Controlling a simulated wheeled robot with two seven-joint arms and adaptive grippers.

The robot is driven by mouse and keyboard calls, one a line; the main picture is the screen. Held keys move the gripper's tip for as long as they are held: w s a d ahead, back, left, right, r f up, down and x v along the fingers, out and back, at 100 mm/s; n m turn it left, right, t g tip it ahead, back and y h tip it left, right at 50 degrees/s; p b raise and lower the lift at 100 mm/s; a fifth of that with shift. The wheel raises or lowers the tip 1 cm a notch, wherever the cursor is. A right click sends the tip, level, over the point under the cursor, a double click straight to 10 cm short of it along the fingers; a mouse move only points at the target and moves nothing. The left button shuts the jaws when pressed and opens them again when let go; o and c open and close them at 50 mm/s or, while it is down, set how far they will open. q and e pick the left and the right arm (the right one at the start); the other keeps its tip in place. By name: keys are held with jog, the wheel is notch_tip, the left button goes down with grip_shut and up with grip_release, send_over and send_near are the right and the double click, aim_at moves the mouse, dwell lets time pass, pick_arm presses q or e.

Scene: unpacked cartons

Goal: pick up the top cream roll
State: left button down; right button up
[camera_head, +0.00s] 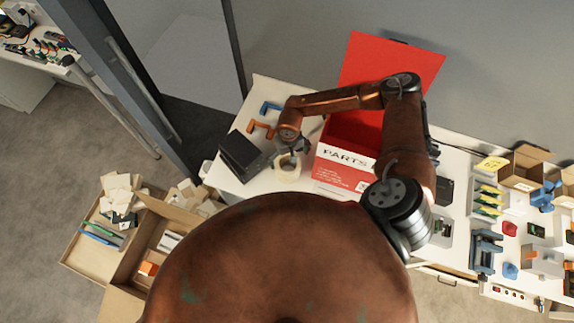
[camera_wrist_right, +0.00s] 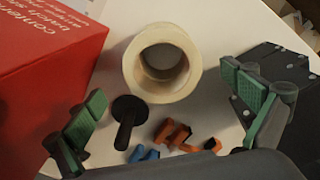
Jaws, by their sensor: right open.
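A cream roll (camera_head: 287,166) stands on the white table, left of the red parts box. In the right wrist view the cream roll (camera_wrist_right: 162,64) shows from above as a thick ring with an open centre. I cannot tell whether another roll lies under it. My right gripper (camera_head: 290,146) is over the roll in the head view. In the right wrist view its two green-padded fingers (camera_wrist_right: 163,122) are wide apart and empty, with the roll ahead of them and not touched. My left gripper is not in view.
The red box (camera_head: 344,172) marked PARTS stands close on the right of the roll, lid open. A dark box (camera_head: 241,154) is close on the left. Orange (camera_head: 261,128) and blue (camera_head: 270,107) pieces and a black knobbed part (camera_wrist_right: 128,112) lie nearby.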

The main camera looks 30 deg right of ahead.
notch_tip(320, 180, down, 5)
jog(key=shift+w+a+r+p, duration=0.1)
jog(key=shift+w+a+p, duration=0.05)
jog(key=shift+p, duration=0.5)
jog(key=shift+c, duration=0.5)
jog(key=c, duration=1.3)
